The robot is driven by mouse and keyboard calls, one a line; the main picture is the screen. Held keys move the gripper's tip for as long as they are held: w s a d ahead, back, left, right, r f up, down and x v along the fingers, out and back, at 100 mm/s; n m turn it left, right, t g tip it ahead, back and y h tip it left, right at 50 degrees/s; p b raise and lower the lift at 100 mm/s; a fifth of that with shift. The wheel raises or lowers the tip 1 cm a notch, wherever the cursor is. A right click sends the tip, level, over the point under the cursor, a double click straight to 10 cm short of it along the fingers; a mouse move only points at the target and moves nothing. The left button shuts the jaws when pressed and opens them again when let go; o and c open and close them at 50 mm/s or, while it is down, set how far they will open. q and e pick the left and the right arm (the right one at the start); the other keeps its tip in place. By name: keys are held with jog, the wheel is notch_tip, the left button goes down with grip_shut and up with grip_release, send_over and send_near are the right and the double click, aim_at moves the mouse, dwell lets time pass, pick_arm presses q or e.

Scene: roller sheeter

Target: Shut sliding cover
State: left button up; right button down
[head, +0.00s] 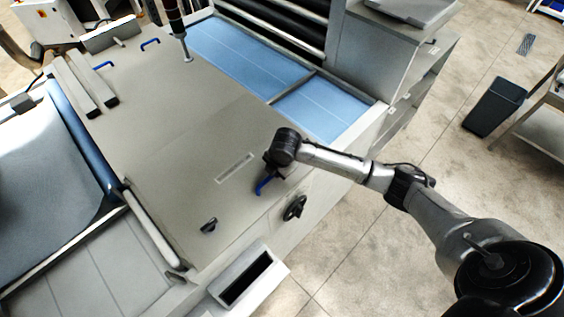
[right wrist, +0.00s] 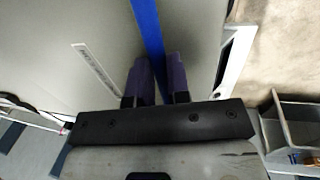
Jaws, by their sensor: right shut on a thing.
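The sliding cover (head: 170,130) is a large flat grey panel on the sheeter, with a pale label strip and small blue handles. My right gripper (head: 268,174) is at the cover's near right edge, shut on a blue handle (head: 262,186). In the right wrist view the blue handle (right wrist: 146,30) runs between the two dark fingers of the gripper (right wrist: 155,80). The wrist hides part of the handle in the head view.
A blue bed (head: 245,60) lies open beyond the cover, beside dark rollers. A blue roller and white sheet (head: 45,165) lie at left. A black handwheel (head: 295,207) and knob (head: 208,225) are near the front edge. A dark bin (head: 494,106) stands on open floor at right.

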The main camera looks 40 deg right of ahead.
jog(key=shift+s, duration=0.15)
jog(key=c, duration=1.3)
grip_release()
jog(key=shift+s, duration=0.15)
jog(key=shift+o, duration=1)
pick_arm(q)
jog(key=shift+d, duration=0.25)
pick_arm(e)
jog(key=shift+r, duration=0.1)
jog(key=shift+r, duration=0.4)
pick_arm(q)
jog(key=shift+f+b, duration=1.45)
pick_arm(e)
jog(key=v, duration=1.2)
jog(key=shift+r, duration=0.4)
pick_arm(q)
jog(key=shift+a, duration=0.15)
